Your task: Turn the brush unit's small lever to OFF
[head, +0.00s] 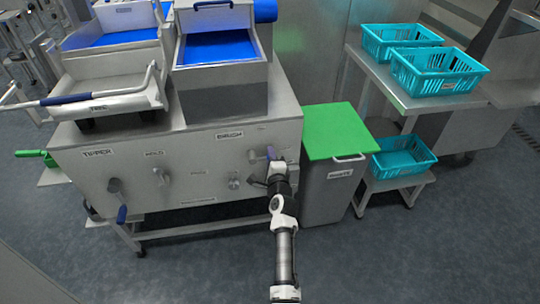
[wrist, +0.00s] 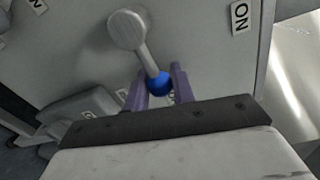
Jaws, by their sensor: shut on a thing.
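The brush unit's small lever (wrist: 147,56) shows in the wrist view as a grey metal arm from a round hub, ending in a blue ball knob (wrist: 159,84). My gripper (wrist: 158,90) has its two purple fingers on either side of the knob and is shut on it. An ON label (wrist: 240,17) is on the panel at the upper right, and the lever points away from it.
A grey bin with a green lid (head: 338,130) stands close to the right of my arm. Teal crates (head: 440,72) sit on a steel table farther right. A blue-handled lever (head: 121,214) and other knobs (head: 233,183) are on the panel to the left.

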